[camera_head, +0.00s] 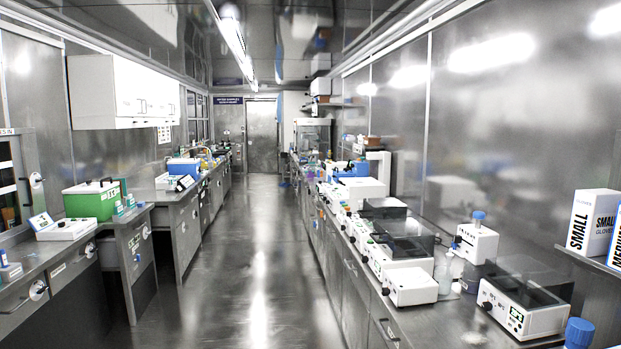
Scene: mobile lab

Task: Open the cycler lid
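I cannot tell for sure which device is the cycler. Several white benchtop devices stand in a row on the right bench. One is a low white box (410,286) with a plain closed top near the bench's front edge. Behind it is a device with a dark see-through cover (405,238). Nearer, at the lower right, is a white device with a green display (525,301) and a clear, dark-tinted cover that looks shut. A low white device with a small screen (65,229) lies on the left bench. Neither of my grippers shows in this view.
A clear aisle (258,265) runs between the steel benches to a closed door (262,135). A green box (93,201) stands on the left bench. A glove box (592,222) sits on a right shelf. A blue-capped bottle (579,333) is at the near right.

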